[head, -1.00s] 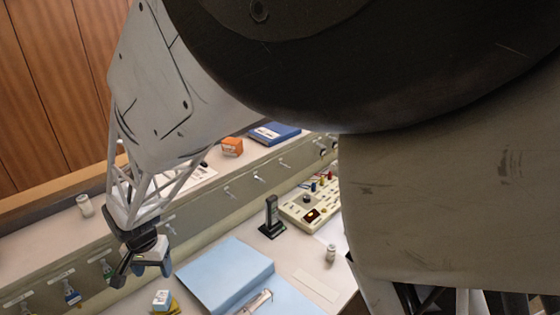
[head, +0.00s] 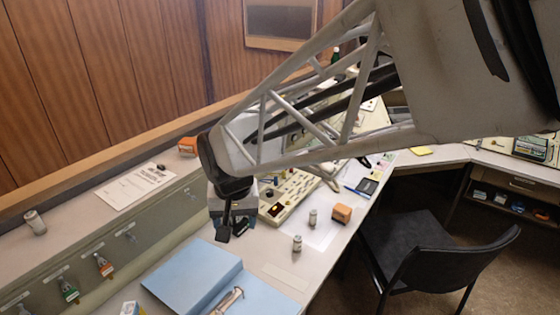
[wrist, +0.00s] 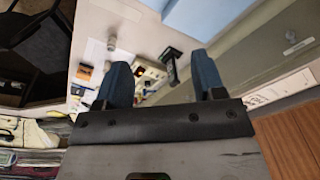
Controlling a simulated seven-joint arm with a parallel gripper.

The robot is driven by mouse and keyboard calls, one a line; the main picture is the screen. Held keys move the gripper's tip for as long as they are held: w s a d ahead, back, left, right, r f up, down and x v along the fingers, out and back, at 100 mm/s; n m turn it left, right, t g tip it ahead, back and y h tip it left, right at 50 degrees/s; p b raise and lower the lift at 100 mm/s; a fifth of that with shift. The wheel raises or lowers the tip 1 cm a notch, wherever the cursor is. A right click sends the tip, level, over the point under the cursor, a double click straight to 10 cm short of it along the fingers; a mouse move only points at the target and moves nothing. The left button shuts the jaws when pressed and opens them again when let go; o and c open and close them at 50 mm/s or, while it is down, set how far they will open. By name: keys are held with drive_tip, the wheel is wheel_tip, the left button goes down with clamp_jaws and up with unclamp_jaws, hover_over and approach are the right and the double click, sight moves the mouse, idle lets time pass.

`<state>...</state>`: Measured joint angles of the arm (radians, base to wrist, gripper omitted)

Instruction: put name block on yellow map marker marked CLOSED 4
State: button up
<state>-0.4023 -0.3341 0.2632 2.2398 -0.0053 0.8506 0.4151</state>
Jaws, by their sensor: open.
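A small white and blue block (head: 130,307) shows at the bottom edge in the head view, cut off by the frame, with a bit of yellow beside or under it. Its lettering is too small to read, so I cannot tell whether it is the name block. No marker reading CLOSED 4 is legible in either view. My gripper (head: 232,230) hangs above the desk, beyond the blue folder and to the right of the block, apart from both. In the wrist view my gripper (wrist: 162,82) has its two blue fingers spread with nothing between them.
A blue folder (head: 195,270) lies open on the desk. A button console (head: 290,195), small cylinders (head: 297,243) and an orange box (head: 341,213) stand to the right. Tagged keys (head: 103,264) hang on the ledge front. A black chair (head: 410,255) stands right of the desk.

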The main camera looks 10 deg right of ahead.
drive_tip(key=s+d+r, duration=0.2)
drive_tip(key=s+d, duration=0.5)
drive_tip(key=d, duration=0.2)
drive_tip(key=s+d+r+t, duration=0.1)
drive_tip(key=s+d+r, duration=0.1)
drive_tip(key=s+d, duration=0.5)
drive_tip(key=d, duration=0.3)
drive_tip(key=shift+s+h, duration=0.3)
drive_tip(key=shift+h, duration=0.1)
